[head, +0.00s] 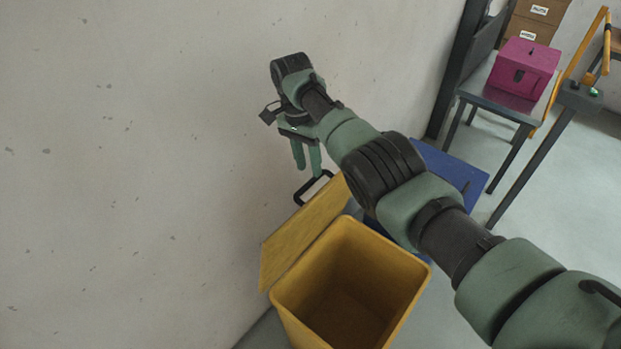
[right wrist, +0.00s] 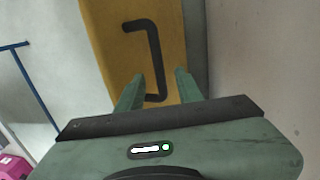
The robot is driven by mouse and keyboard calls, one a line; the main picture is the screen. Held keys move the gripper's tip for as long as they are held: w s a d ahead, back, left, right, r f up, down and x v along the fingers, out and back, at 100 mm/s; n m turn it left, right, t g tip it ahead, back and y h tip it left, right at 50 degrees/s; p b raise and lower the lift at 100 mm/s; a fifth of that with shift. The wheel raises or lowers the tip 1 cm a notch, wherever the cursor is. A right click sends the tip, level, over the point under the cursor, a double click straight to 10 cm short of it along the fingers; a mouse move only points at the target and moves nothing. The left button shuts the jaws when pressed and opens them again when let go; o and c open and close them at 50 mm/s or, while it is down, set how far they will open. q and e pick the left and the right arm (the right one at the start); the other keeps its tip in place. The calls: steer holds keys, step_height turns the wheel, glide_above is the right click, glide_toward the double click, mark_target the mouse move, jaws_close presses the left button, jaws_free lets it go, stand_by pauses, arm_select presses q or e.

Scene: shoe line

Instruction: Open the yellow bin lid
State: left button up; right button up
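The yellow bin (head: 350,290) stands below my right arm in the head view, and its inside shows, dark and with nothing visible in it. Its yellow lid (head: 300,235) is swung up and leans back toward the wall. A black handle (head: 313,188) sits at the lid's upper edge. My right gripper (head: 307,172) points down just above the handle, its two fingers apart. My left gripper is out of view.
A blue lid or panel (head: 455,170) shows behind my right arm. A magenta box (head: 524,68) stands on a grey table (head: 484,85) at the back right, near cardboard boxes (head: 540,12). A pale wall (head: 130,150) fills the left side.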

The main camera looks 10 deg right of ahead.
steer(key=shift+w+a+r+b, duration=0.1)
steer(key=shift+w+r+b, duration=0.1)
steer(key=shift+r, duration=0.4)
steer(key=shift+w+a+r+b, duration=0.1)
steer(key=shift+r+b, duration=0.05)
steer(key=shift+r, duration=0.45)
